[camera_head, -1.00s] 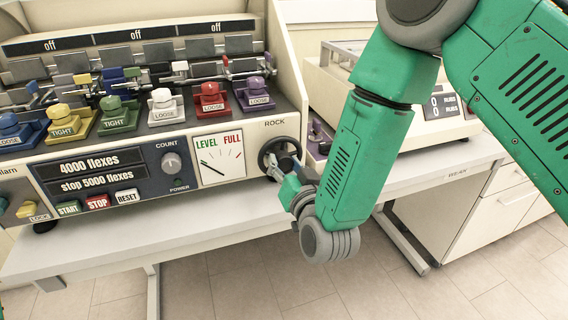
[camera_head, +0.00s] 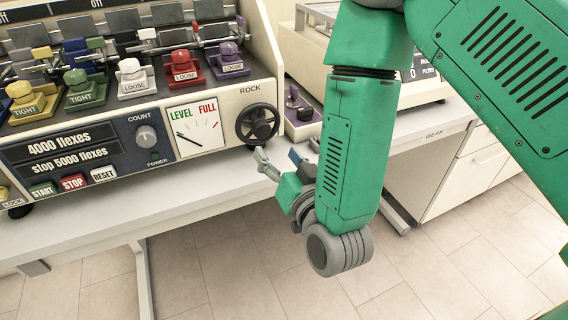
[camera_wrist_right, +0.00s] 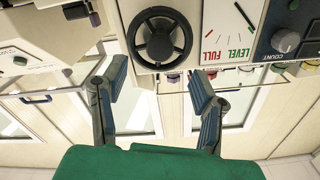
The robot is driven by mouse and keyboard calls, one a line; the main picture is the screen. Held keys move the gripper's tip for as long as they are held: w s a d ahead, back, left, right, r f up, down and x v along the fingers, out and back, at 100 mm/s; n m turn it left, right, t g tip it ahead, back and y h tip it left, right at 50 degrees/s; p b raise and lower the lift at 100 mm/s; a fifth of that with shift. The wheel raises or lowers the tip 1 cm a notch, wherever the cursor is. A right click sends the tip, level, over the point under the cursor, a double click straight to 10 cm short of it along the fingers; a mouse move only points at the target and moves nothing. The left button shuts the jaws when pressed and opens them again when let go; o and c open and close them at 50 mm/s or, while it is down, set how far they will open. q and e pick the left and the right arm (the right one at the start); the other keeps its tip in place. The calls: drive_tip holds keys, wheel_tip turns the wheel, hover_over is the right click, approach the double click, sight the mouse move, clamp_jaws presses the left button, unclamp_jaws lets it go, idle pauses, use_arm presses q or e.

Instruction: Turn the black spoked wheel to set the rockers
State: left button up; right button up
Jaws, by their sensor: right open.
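The black spoked wheel (camera_head: 258,123) sits at the right end of the machine's front panel, under the word ROCK. It also shows in the right wrist view (camera_wrist_right: 160,38), upside down, beyond the fingers. My right gripper (camera_head: 277,158) is open and empty, just below and in front of the wheel, apart from it. In the right wrist view its two fingers (camera_wrist_right: 155,90) are spread wide with nothing between them. The LEVEL/FULL gauge (camera_head: 195,127) is left of the wheel; its needle points to the left side. My left gripper is out of view.
The flex machine (camera_head: 60,152) carries coloured LOOSE and TIGHT clamps, a COUNT knob (camera_head: 147,136) and START, STOP and RESET buttons. A second machine (camera_head: 303,50) stands close at right. The white bench edge (camera_head: 190,198) runs below the wheel.

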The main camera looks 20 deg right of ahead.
drive_tip(key=shift+s, duration=1.65)
drive_tip(key=shift+d+f, duration=0.1)
drive_tip(key=s+d+f+n+g+b, duration=0.1)
drive_tip(key=s+d+f+g, duration=0.2)
drive_tip(key=f, duration=0.6)
drive_tip(key=s+d+f+n+g+b, duration=0.1)
drive_tip(key=s+f+g, duration=0.3)
drive_tip(key=f, duration=0.6)
drive_tip(key=s+d+f+n+g+b, duration=0.1)
drive_tip(key=s+d+f+g, duration=0.2)
drive_tip(key=s+f+g, duration=0.2)
drive_tip(key=s+d+f+n+g, duration=0.1)
drive_tip(key=s+d+f+g, duration=0.3)
drive_tip(key=s+f, duration=0.3)
drive_tip(key=s+g, duration=0.1)
drive_tip(key=s, duration=0.3)
drive_tip(key=shift+s+h+b, duration=0.3)
drive_tip(key=shift+s+b, duration=0.05)
drive_tip(key=shift+b, duration=0.05)
